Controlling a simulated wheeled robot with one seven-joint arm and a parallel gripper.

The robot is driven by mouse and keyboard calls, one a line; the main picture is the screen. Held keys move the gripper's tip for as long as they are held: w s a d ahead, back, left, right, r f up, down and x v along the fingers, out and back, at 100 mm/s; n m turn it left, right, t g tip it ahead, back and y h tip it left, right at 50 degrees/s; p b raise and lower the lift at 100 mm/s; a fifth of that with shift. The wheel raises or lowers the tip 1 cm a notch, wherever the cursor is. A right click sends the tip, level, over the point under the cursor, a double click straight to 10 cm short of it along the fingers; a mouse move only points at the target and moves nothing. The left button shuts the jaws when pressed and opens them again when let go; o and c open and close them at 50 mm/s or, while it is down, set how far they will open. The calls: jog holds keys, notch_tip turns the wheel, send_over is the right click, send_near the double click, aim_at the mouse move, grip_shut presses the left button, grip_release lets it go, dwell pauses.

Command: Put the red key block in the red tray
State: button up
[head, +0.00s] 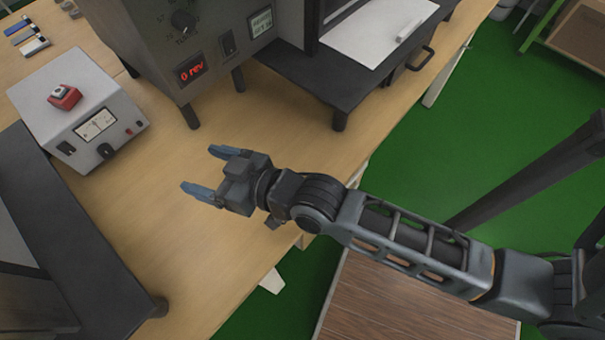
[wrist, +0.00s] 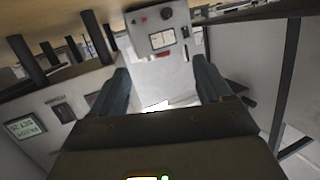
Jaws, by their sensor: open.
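A small red block with a grey round top (head: 63,96) sits on top of a pale metal instrument box (head: 110,112) at the left of the head view. I take it for the red key block. My gripper (head: 201,171) is open and empty, with blue-grey fingers, over the wooden bench to the right of the box. Its fingers (wrist: 160,80) point towards the box, well apart from the block. I see no red tray in either view.
A dark-edged unit (head: 85,240) fills the near left. A white plate (head: 375,35) lies on a dark shelf at the back. Bare bench (head: 165,215) lies between them.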

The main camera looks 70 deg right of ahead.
jog(key=f+v, duration=0.1)
jog(key=v, duration=1.5)
jog(key=shift+s+d, duration=0.15)
jog(key=shift+d, duration=0.1)
jog(key=shift+n+g, duration=0.3)
jog(key=shift+n, duration=0.2)
jog(key=s+r, duration=0.2)
jog(key=s, duration=0.1)
jog(key=s+r, duration=0.2)
jog(key=s, duration=0.1)
jog(key=s+d+r, duration=0.1)
jog(key=s+r, duration=0.2)
jog(key=shift+s+d, duration=0.1)
jog(key=shift+s, duration=0.3)
